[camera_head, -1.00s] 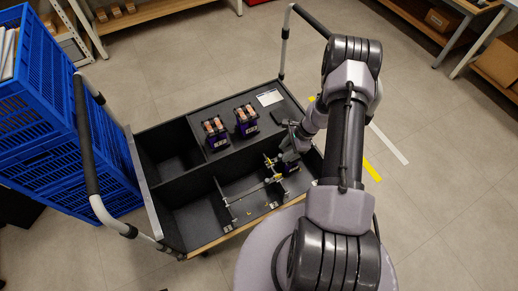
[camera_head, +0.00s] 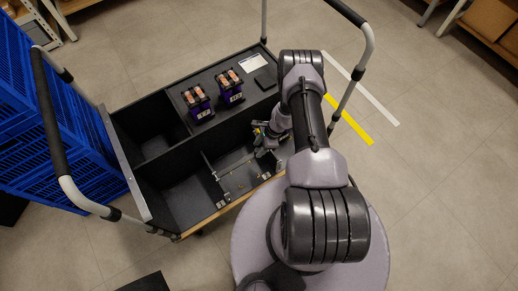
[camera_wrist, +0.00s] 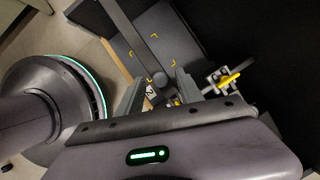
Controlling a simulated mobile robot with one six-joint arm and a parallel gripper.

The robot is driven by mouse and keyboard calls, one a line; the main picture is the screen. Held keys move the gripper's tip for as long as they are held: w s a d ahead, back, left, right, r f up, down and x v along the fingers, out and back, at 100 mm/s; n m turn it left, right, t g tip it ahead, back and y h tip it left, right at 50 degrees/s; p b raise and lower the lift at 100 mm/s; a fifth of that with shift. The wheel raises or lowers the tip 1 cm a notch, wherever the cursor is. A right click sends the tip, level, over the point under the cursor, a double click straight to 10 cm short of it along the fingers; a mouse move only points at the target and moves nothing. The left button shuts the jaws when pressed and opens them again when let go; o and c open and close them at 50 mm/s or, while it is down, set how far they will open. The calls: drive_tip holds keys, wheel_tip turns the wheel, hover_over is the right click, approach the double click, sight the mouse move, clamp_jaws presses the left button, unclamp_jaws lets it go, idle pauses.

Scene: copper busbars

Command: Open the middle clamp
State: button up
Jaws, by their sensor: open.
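A clamp with a yellow handle (camera_wrist: 230,78) shows in the wrist view, just right of my gripper (camera_wrist: 158,92). A small yellow part, perhaps the same clamp, shows in the head view (camera_head: 259,127). I cannot tell which clamp is the middle one. In the head view, my gripper (camera_head: 264,150) is low in the front right compartment, partly hidden by my arm.
The black cart (camera_head: 160,190) has divided compartments and upright handles. Two purple units with copper tops (camera_head: 197,103) (camera_head: 230,88) stand at the back, beside a white card (camera_head: 252,63). Blue crates (camera_head: 60,130) stand left of the cart. The left compartments look empty.

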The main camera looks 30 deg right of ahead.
clamp_jaws()
idle(1.4)
